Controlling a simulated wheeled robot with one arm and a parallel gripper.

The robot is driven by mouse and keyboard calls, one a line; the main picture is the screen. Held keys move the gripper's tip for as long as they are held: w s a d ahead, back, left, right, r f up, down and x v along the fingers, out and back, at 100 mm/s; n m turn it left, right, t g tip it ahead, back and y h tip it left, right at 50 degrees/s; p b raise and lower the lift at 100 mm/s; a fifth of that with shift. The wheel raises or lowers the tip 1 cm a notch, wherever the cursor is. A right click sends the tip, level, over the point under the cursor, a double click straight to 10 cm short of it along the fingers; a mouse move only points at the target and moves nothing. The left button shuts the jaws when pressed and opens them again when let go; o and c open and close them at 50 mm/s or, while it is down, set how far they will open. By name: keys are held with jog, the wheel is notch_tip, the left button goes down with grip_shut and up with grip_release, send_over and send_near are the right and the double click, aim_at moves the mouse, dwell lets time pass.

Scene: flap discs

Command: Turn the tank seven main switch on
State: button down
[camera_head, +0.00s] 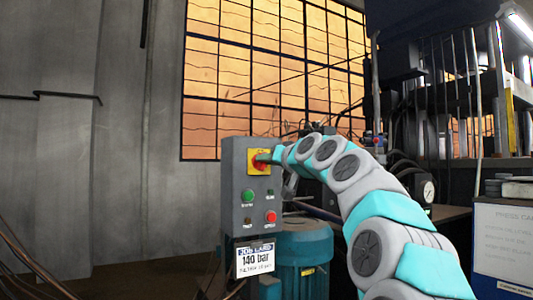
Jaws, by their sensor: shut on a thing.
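A grey control box (236,222) stands upright left of my arm. Near its top is a rotary switch with a red knob on a yellow plate (251,168). My gripper (264,158) is at this switch, shut on the red knob. The gripper and wrist cover part of the knob, so its exact turn angle is hard to tell. Lower on the box are a green button (248,197) and a red button (270,217), each with a small dark fitting nearby.
A teal ribbed motor or tank (303,258) stands behind and right of the box. A pressure gauge (425,192) and dark machinery are at the right, with a white lettered cabinet (503,245). A bare grey wall (140,150) is at the left, with cables low down.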

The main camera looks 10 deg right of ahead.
jog(key=shift+d+f+m+p, duration=0.1)
jog(key=shift+m+p, duration=3.25)
jog(key=shift+m, duration=0.05)
jog(key=shift+d+f+m+p, duration=0.1)
jog(key=shift+m+p, duration=3.25)
jog(key=shift+m, duration=0.05)
jog(key=shift+f, duration=0.1)
jog(key=c, duration=0.8)
grip_release()
